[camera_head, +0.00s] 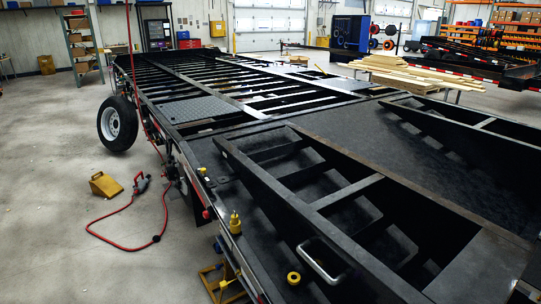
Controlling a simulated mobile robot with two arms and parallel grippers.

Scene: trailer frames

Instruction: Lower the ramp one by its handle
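A black ladder-like ramp (349,192) lies on the trailer frame in the near right of the head view. It has long side rails and several cross bars. A light metal loop handle (318,266) sits on its near side rail. A second similar ramp (470,131) lies farther right, partly cut off by the picture edge. I cannot tell which of the two is ramp one. Neither of my grippers shows in the view, and nothing is seen touching the handle.
The black trailer frame (190,108) stretches away to the back. A wheel (117,124), a yellow chock (104,185) and a red hose (110,239) are at left. A yellow stand (222,284) is at the near edge. Lumber (410,72) lies behind. Floor at left is mostly clear.

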